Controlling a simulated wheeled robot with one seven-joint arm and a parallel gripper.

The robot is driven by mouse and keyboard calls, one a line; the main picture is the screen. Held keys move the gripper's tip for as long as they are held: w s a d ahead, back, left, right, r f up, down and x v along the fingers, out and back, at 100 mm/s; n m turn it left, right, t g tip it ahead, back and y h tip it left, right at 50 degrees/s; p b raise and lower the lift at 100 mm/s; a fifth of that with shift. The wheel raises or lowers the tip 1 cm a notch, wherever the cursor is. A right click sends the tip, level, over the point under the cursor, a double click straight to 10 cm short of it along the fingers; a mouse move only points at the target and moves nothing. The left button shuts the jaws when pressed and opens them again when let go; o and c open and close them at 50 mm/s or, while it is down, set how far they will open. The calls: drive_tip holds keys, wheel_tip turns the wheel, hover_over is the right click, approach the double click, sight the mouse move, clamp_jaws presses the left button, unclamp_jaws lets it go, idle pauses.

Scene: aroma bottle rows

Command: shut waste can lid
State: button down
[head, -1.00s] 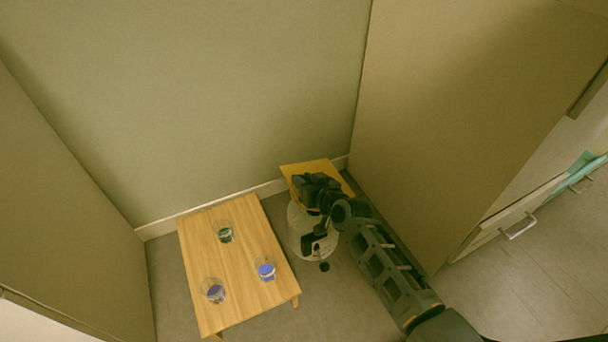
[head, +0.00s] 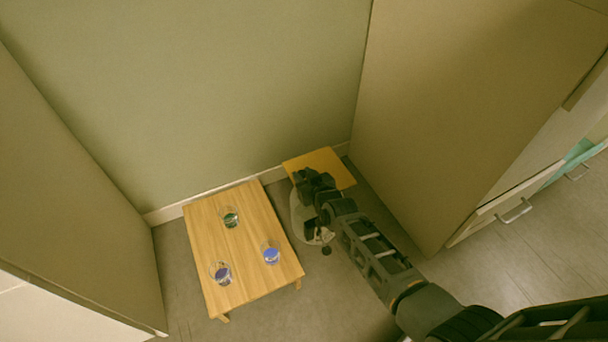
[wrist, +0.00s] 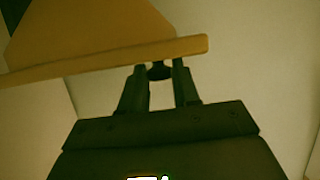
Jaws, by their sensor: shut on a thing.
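The waste can (head: 299,219) is a pale round bin on the floor, right of the low table. Its flat orange-yellow lid (head: 330,166) shows behind my gripper, against the back wall. My gripper (head: 304,186) is at the lid's front left and hides part of the can and lid. In the wrist view, the lid (wrist: 100,58) crosses the top, with its edge just beyond the fingertips. My gripper's fingers (wrist: 159,82) are on either side of a small dark knob (wrist: 159,71) at that edge. The lid's exact tilt over the can cannot be told.
A low wooden table (head: 237,270) stands left of the can. A tall panel (head: 445,110) closes the right side. Bare floor lies in front.

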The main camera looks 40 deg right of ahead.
drive_tip(key=shift+a+f, duration=0.1)
drive_tip(key=shift+f, duration=0.1)
drive_tip(key=c, duration=0.8)
unclamp_jaws()
drive_tip(key=p+v, duration=0.4)
drive_tip(key=v, duration=0.2)
drive_tip(key=shift+s+r, duration=0.3)
drive_tip(key=shift+s+a+r, duration=0.1)
drive_tip(key=shift+s+a, duration=0.05)
drive_tip(key=shift+s, duration=0.35)
